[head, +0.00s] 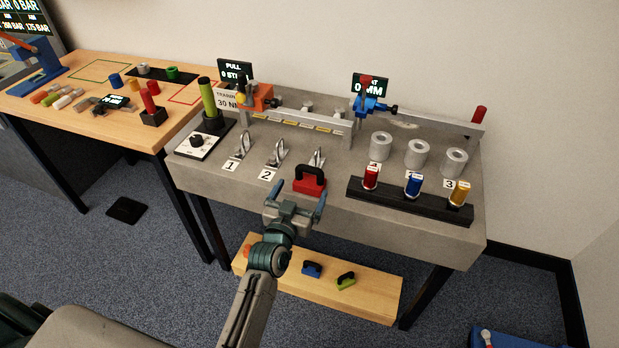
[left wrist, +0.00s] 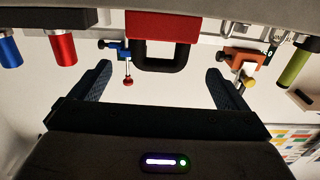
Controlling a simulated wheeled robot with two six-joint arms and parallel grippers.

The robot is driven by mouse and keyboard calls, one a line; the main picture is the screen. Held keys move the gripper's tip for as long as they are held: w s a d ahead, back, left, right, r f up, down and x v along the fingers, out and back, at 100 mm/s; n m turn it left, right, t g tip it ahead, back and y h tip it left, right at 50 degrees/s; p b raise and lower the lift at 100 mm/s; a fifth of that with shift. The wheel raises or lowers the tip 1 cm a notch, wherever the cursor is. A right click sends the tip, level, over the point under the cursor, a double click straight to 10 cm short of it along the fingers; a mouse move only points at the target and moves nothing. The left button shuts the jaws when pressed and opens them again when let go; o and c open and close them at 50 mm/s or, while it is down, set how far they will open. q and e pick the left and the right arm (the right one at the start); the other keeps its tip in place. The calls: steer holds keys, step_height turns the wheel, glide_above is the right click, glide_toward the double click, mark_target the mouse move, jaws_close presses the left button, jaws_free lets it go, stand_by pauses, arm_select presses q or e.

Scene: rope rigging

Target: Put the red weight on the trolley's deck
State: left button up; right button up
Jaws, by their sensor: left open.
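The red weight (head: 309,186) is a block with a black loop handle, at the front edge of the grey bench, in front of the third metal clip. In the left wrist view the red weight (left wrist: 162,27) appears upside down at the top centre, its handle between the lines of my fingers. My left gripper (head: 297,203) is open and empty, just in front of the weight, with a finger to either side; I see no contact. A blue flat surface (head: 530,338) is cut off at the bottom right; I cannot tell whether it is the trolley's deck. My right gripper is not in view.
The grey bench (head: 345,195) carries metal clips, a black rack (head: 410,201) of coloured cylinders and several grey rings. A low wooden shelf (head: 375,296) holds a blue weight (head: 312,268) and a green weight (head: 346,279). Carpet lies open right of the bench.

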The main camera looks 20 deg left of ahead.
mark_target(309, 175)
arm_select(q)
steer(key=shift+w, duration=1.05)
steer(key=shift+w+p, duration=0.4)
steer(key=shift+w, duration=0.05)
steer(key=w+p, duration=0.1)
steer(key=w, duration=0.3)
steer(key=shift+d, duration=0.1)
steer(key=shift+w+f, duration=0.15)
steer(key=shift+w, duration=0.05)
steer(key=c, duration=2)
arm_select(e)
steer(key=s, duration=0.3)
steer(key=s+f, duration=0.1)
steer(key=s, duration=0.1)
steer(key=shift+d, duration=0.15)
arm_select(q)
steer(key=shift+o, duration=0.2)
steer(key=shift+r+p, duration=0.3)
steer(key=shift+p, duration=0.05)
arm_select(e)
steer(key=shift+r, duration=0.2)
